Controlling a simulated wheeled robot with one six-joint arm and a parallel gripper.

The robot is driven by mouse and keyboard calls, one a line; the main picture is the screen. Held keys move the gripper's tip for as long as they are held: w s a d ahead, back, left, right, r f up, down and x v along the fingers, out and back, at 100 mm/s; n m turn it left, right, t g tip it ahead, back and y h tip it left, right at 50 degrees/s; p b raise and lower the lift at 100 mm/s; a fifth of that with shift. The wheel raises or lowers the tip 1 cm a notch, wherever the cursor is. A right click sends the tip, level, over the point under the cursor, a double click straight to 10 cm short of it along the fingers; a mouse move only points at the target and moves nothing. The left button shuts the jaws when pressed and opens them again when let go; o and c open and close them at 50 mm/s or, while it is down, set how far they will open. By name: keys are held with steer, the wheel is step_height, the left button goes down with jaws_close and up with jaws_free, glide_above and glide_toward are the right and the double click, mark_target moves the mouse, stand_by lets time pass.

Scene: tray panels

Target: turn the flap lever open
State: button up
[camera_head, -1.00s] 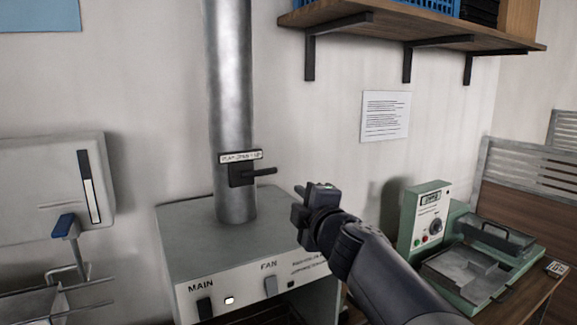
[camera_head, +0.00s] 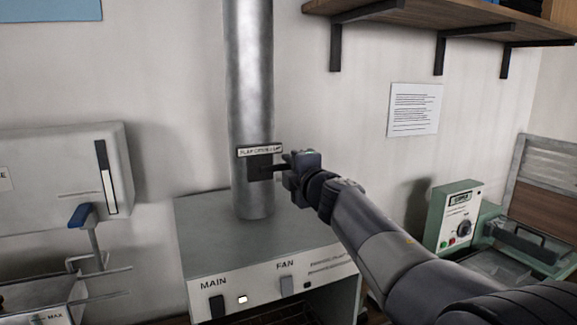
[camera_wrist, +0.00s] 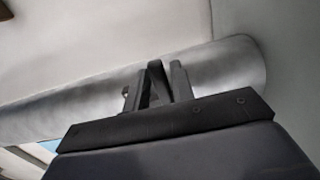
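The flap lever is a dark block with a short handle (camera_head: 262,168) on the front of the vertical metal pipe (camera_head: 251,90). A white label plate (camera_head: 260,151) sits just above it. The handle points right, roughly level. My gripper (camera_head: 286,166) is at the handle's right end and hides its tip. In the wrist view my gripper (camera_wrist: 156,85) is in front of the pipe (camera_wrist: 222,68), with dark narrow shapes close together at its fingers. I cannot tell whether the fingers are closed on the handle.
Below the pipe stands a grey box with MAIN and FAN switches (camera_head: 262,285). A wall unit with a blue-handled lever (camera_head: 82,215) is at the left. A green machine (camera_head: 455,215) stands at the right. A wooden shelf (camera_head: 450,22) hangs above right.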

steer(key=shift+w+a, duration=0.2)
steer(key=shift+w, duration=0.25)
jaws_close()
